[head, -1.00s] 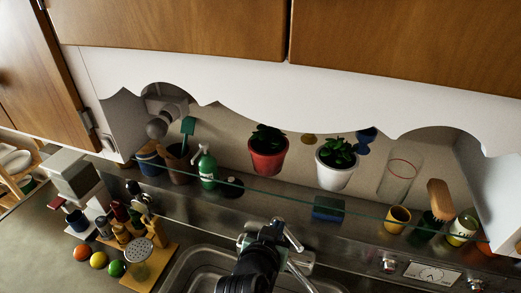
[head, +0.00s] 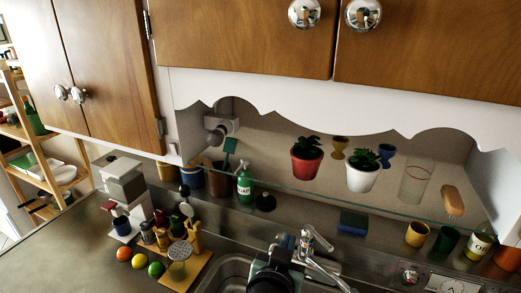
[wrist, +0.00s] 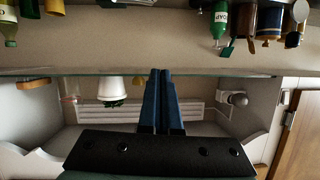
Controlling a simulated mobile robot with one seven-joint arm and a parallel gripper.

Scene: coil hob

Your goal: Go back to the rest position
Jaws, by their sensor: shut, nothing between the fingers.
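My gripper (wrist: 161,72) shows in the wrist view with its two dark blue fingers side by side, shut and empty. The wrist picture is upside down, and the fingers overlap the wall niche with the glass shelf edge (wrist: 45,72) behind them. Nothing is seen touching the fingers. In the head view a dark part of my arm is at the bottom middle, in front of the sink (head: 228,272) and near the chrome tap (head: 309,243). The fingertips cannot be made out there.
A red pot (head: 306,163) and a white pot (head: 362,176) with plants stand on the glass shelf. A green soap bottle (head: 244,187) stands left of them. A wooden board (head: 203,268) with utensils and several coloured balls (head: 139,261) lie at left. Wooden cabinets (head: 240,35) hang above.

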